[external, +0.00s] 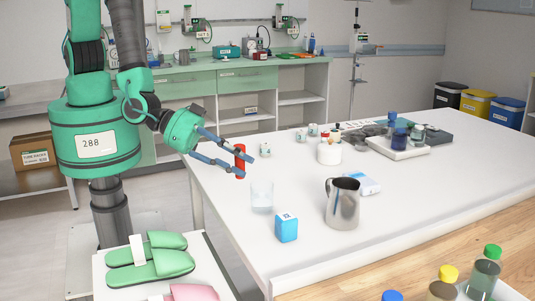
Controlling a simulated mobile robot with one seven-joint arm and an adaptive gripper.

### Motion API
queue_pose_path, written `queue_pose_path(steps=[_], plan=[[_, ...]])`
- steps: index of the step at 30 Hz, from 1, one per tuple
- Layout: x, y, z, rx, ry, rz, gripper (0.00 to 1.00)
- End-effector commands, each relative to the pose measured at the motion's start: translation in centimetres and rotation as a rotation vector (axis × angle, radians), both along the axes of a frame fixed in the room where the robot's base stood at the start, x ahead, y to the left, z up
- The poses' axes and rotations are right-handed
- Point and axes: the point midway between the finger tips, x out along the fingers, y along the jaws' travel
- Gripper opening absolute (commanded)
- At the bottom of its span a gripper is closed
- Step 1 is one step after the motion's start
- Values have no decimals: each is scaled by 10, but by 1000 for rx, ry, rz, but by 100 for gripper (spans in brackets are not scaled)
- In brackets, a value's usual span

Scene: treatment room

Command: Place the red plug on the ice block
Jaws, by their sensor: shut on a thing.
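The red plug (240,155) is a small upright red cylinder. My gripper (241,164) is shut on it, with the fingers reaching in from the left, and holds it near the left edge of the white table. A clear, pale block or tumbler (262,197) stands on the table, below and slightly right of the plug in the picture. It may be the ice block, but I cannot tell for sure. The plug appears apart from it.
A blue box (286,228) and a metal pitcher (343,206) stand nearby on the white table (440,175). A white round container (329,153), small cups (301,135) and a tray of bottles (398,153) are farther back. Green slippers (150,263) lie at front left.

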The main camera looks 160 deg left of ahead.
Motion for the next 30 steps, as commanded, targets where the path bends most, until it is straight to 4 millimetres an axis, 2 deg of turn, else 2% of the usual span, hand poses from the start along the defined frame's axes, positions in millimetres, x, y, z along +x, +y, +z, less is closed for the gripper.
queue_pose_path(steps=[19, 24, 30], plan=[[109, 52, -13, -1, 0, 0, 20], [126, 60, -14, 0, 0, 0, 20], [130, 62, -14, -2, 1, 0, 20]])
